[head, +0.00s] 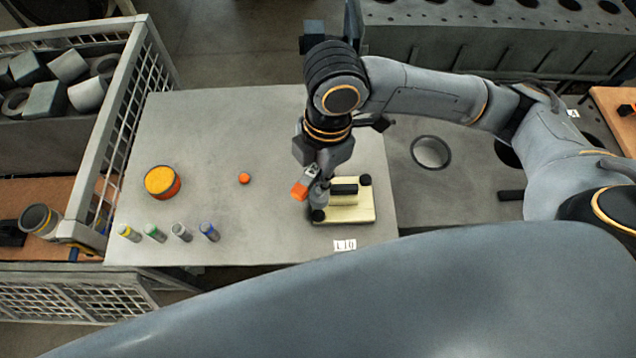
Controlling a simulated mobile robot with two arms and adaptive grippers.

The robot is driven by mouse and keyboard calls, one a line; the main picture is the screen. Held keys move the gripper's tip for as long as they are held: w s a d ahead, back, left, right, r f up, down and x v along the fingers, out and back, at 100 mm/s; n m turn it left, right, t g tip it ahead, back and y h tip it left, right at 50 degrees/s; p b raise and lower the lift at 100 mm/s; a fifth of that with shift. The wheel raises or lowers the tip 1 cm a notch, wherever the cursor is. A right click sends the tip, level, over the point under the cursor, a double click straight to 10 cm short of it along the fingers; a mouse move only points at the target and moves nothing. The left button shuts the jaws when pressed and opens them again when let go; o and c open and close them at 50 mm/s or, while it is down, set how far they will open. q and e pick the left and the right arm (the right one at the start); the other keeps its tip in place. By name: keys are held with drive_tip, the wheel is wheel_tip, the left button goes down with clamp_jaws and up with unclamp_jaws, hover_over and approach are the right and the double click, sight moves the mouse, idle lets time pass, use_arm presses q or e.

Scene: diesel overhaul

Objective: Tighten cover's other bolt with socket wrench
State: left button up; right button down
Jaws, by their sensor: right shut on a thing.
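The cover (350,213) is a cream plate with a black raised bar, lying on the grey table. One black bolt (365,180) shows at its far right corner, with nothing on it. Another black bolt (318,215) shows at its near left corner. My right gripper (318,172) points down above the cover's left side, shut on the socket wrench (301,190), of which an orange part and a grey part show. The wrench's grey end is over or just beside the near left bolt; I cannot tell whether it is seated. My left gripper is out of view.
An orange-topped round tin (162,182), a small orange cap (244,178) and several small tubes (182,232) stand on the table (220,130) to the left. A label (345,245) is at the front edge. A mesh crate (125,110) borders the table's left side.

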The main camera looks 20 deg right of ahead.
drive_tip(key=shift+r, duration=0.55)
drive_tip(key=s+a, duration=0.2)
drive_tip(key=s, duration=0.4)
drive_tip(key=shift+s, duration=0.4)
drive_tip(key=shift+w, duration=0.1)
